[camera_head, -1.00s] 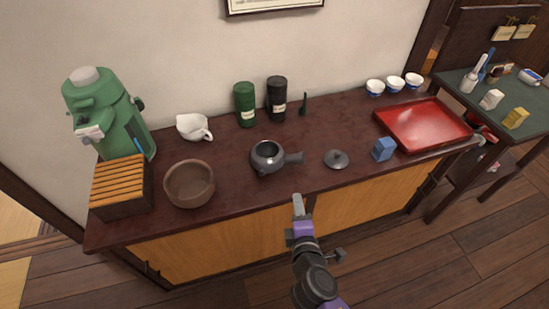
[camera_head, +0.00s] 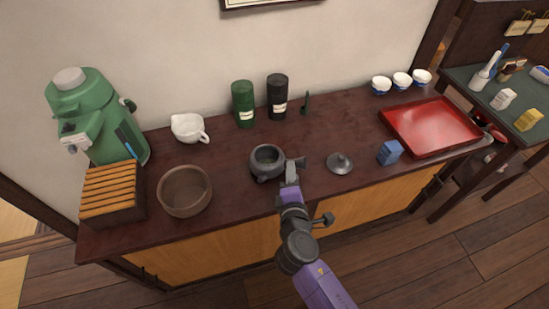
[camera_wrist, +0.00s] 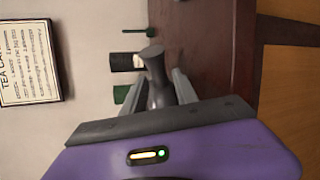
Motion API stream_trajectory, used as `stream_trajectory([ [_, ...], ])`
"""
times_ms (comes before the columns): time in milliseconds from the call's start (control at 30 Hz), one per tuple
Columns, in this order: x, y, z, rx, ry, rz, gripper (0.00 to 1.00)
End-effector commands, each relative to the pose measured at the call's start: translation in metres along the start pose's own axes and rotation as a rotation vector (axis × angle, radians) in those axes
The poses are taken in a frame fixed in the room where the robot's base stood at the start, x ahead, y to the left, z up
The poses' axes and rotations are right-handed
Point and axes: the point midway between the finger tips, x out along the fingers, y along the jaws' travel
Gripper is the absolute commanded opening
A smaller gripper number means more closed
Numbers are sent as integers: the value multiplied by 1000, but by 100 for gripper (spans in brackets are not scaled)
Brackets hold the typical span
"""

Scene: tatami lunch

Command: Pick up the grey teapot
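The grey teapot (camera_head: 262,170) stands upright on the dark wooden counter without a lid, its side handle (camera_head: 298,161) pointing right. Its dark round lid (camera_head: 340,162) lies apart to the right. My gripper (camera_head: 290,172) is at the teapot's handle, at the counter's front side. In the wrist view the grey handle (camera_wrist: 156,75) stands between my two fingers, which look spread with gaps beside it. The teapot's body is hidden in that view.
On the counter (camera_head: 235,200), a brown bowl (camera_head: 185,196) stands left of the teapot. Green (camera_head: 244,106) and black (camera_head: 277,98) canisters stand behind it. A blue block (camera_head: 389,152) and red tray (camera_head: 421,139) are to the right.

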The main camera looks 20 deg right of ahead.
Motion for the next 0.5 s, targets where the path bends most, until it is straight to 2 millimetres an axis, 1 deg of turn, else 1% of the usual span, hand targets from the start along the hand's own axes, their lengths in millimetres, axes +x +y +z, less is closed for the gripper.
stream_trajectory([
  [67, 4, 1, 0, -2, -2, 1, 35],
  [367, 34, 2, 0, -3, -2, 1, 35],
  [500, 54, 3, -1, -3, -3, 1, 35],
])
